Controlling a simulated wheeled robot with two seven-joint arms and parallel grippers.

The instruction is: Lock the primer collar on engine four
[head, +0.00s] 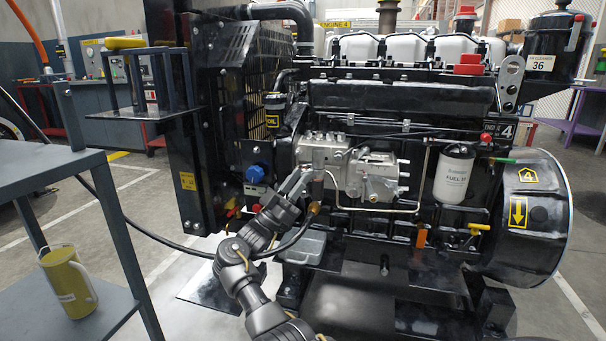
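The black engine (400,98) fills the middle of the head view and bears a "4" plate (506,131). A silver fuel pump block (325,150) sits on its near side with thin metal pipes. My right gripper (308,178) reaches up from below, with its fingers just under the left part of this pump. A small grey cylindrical part is beside the fingertips; I cannot tell whether it is the primer collar or whether the fingers touch it. The finger gap is too small to judge. My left gripper is out of view.
A white fuel filter (454,174) hangs right of the pump. A blue knob (258,174) is left of my gripper. A grey shelf cart (70,170) with a yellow-green mug (68,283) stands at the left. A black hose (165,240) runs behind my arm.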

